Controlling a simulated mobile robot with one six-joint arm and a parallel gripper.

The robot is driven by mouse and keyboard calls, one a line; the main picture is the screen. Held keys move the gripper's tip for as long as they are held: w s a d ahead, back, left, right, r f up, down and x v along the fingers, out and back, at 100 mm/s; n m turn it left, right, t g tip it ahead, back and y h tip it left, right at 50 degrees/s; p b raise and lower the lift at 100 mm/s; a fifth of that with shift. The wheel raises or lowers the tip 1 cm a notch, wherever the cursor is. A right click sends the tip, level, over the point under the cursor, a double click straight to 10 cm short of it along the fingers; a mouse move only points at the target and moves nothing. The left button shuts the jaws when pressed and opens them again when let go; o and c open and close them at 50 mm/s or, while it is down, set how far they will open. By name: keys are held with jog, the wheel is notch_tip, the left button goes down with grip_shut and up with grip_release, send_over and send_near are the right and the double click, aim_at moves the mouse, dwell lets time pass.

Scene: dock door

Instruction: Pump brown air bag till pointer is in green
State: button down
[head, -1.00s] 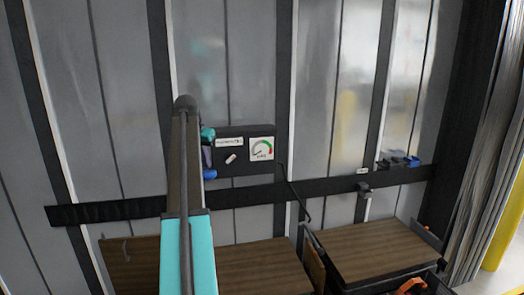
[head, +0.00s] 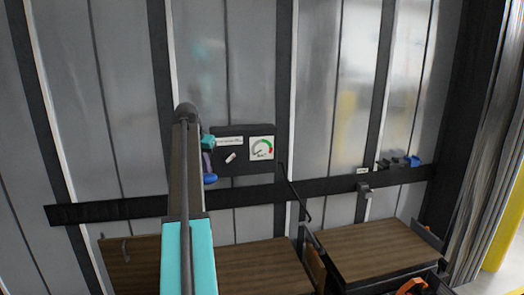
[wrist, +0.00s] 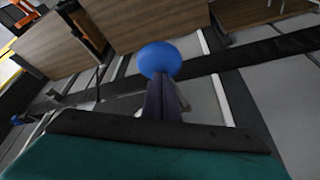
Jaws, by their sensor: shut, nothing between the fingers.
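The gauge (head: 262,148) is a white dial with a green part on its arc and red at the right. Its thin pointer seems to point to the lower left; its exact reading is too small to tell. The blue round pump knob (head: 210,178) is beside the dark panel (head: 228,167). My gripper (head: 208,170) is just above the knob, its dark purple fingers shut and empty. In the wrist view the fingertips (wrist: 160,82) meet or nearly meet the blue knob (wrist: 160,60); contact is unclear. A narrow brown piece (head: 315,268), perhaps the air bag, stands between two wooden boxes.
A wood-topped box (head: 372,250) is at the right and another (head: 262,268) at the centre. A dark hose (head: 292,188) runs down from the panel. A dark rail (head: 330,186) crosses the wall. An orange object (head: 412,287) is at the lower right.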

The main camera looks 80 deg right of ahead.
jog(key=shift+f+b, duration=0.5)
jog(key=shift+f, duration=1.3)
jog(key=shift+r, duration=0.2)
jog(key=shift+r+p, duration=1.5)
jog(key=shift+r, duration=1.55)
jog(key=shift+s, duration=0.15)
